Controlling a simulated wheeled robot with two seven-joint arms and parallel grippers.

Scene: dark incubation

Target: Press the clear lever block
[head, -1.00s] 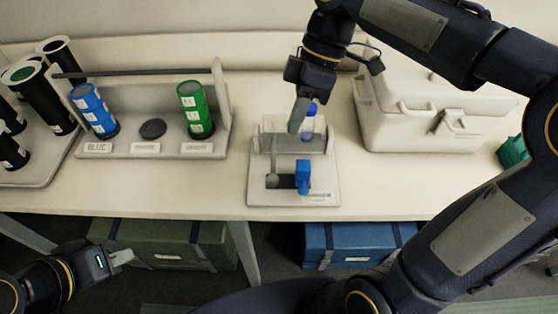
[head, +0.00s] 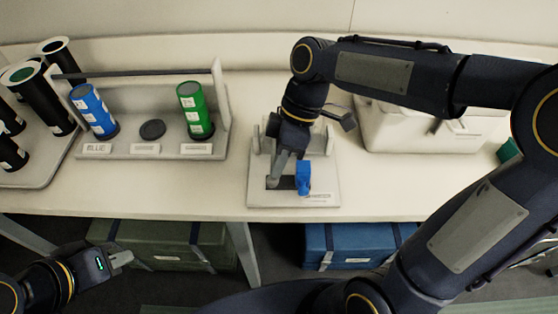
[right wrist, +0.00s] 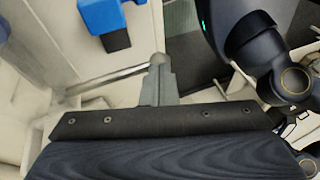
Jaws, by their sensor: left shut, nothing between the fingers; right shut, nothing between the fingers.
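The lever device (head: 325,185) is a pale grey fixture near the table's front edge, with upright posts behind. A blue block (head: 303,178) stands on its base; in the right wrist view a blue block (right wrist: 103,14) with a dark lower part shows at the top left. I cannot tell which part is the clear lever block; the front label is too small to read. My right gripper (head: 277,178) is shut and empty, pointing down just left of the blue block; contact cannot be told. It hides the device's left part. My left gripper (head: 122,257) is shut and empty, low at the left.
A rack (head: 150,154) with a blue canister (head: 93,112) and a green canister (head: 195,110) stands left of the device. Black tubes (head: 46,98) stand further left. A white case (head: 400,132) is behind right. A green bin and a blue bin (head: 355,245) sit below the table.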

